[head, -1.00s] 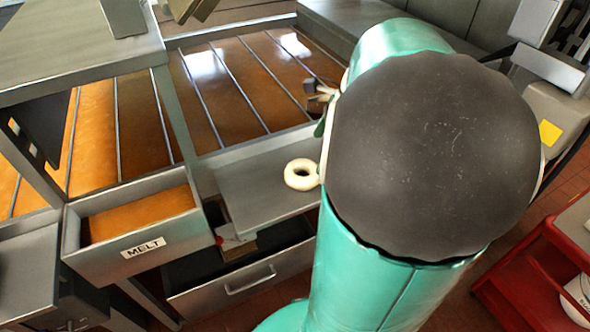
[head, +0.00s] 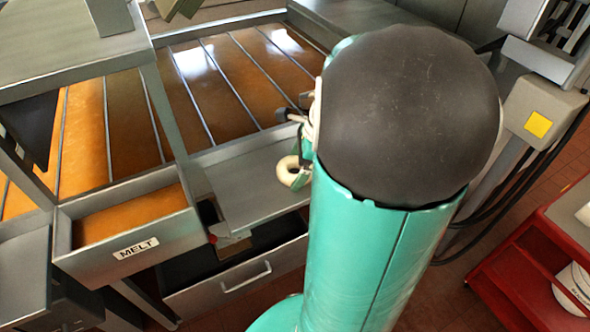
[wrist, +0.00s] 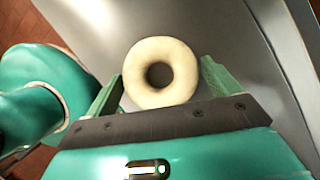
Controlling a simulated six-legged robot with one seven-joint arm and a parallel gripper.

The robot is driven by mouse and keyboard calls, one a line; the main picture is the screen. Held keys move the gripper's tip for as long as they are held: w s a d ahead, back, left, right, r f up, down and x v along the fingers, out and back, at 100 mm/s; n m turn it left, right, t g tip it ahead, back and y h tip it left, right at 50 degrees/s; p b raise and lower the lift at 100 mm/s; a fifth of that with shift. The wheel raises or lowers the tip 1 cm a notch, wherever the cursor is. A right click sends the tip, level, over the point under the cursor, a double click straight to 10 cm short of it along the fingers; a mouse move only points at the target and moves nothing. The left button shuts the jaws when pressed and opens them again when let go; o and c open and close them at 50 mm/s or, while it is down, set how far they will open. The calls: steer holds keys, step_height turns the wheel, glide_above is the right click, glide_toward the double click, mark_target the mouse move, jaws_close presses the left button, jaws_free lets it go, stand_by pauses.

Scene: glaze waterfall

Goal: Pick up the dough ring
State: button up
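The dough ring (head: 288,172) is pale and round with a hole in its middle. It lies on a grey metal shelf (head: 240,202) in the head view, partly hidden by my arm. In the wrist view the dough ring (wrist: 161,88) sits between the two green fingers of my gripper (wrist: 158,85). The fingers are apart, with a gap on each side of the ring; the gap on the left looks narrower. In the head view my gripper (head: 302,150) is mostly hidden behind my arm.
A drawer marked MELT (head: 125,230), holding orange glaze, stands left of the shelf. A second, dark drawer (head: 230,272) is open below it. Orange glaze channels (head: 215,90) lie behind the shelf. A red cart (head: 530,250) stands at the right.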

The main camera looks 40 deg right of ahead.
steer(key=c, duration=0.5)
steer(key=shift+c, duration=0.2)
